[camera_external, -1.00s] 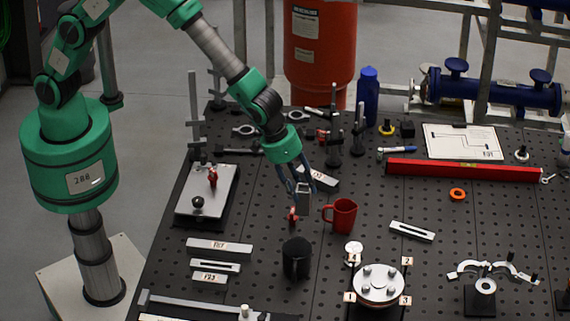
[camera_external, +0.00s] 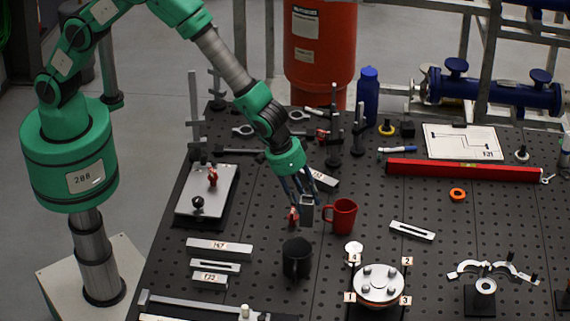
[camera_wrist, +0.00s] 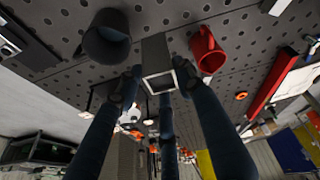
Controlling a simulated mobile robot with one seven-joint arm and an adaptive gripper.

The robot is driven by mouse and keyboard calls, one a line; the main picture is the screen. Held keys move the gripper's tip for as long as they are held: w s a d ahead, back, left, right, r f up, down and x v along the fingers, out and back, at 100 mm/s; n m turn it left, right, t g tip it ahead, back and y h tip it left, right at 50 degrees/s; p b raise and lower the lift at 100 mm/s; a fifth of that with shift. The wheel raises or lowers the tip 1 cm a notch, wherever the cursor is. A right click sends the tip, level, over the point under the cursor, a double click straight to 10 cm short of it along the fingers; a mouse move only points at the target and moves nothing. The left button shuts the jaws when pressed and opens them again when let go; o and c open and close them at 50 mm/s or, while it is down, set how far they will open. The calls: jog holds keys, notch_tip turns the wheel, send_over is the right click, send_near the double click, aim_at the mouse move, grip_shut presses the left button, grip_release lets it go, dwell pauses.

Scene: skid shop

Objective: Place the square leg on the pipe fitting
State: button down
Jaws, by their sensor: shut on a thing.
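My gripper (camera_external: 305,198) is shut on the square leg (camera_external: 306,215), a short grey square tube. The leg is held above the table, tilted, between the black mug and the red mug. In the wrist view the leg (camera_wrist: 155,50) sits between the fingertips (camera_wrist: 158,82), with its open square end towards the camera. A round metal flange (camera_external: 379,286) with bolts and number tags stands at the front right of the leg. I cannot tell for sure which piece is the pipe fitting. A small red part (camera_external: 293,216) is just left of the leg, partly hidden by the gripper.
The black mug (camera_external: 297,259) stands in front of the leg and the red mug (camera_external: 343,216) to its right. Slotted bars (camera_external: 412,231) lie on the perforated table. A red level (camera_external: 463,171) and upright posts (camera_external: 358,130) stand farther back. Table between the red mug and flange is mostly clear.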

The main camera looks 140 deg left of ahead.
jog(key=w+a+p, duration=0.1)
jog(key=w+a, duration=0.3)
jog(key=w, duration=0.2)
jog(key=w+a+f+p, duration=0.1)
jog(key=w+a+p, duration=0.1)
jog(key=w+a, duration=0.2)
jog(key=w, duration=0.2)
jog(key=shift+w+f, duration=0.2)
jog(key=shift+w, duration=0.2)
jog(key=shift+f+p, duration=0.6)
jog(key=shift+f, duration=1.15)
jog(key=shift+f, duration=0.15)
jog(key=c, duration=1.1)
grip_release()
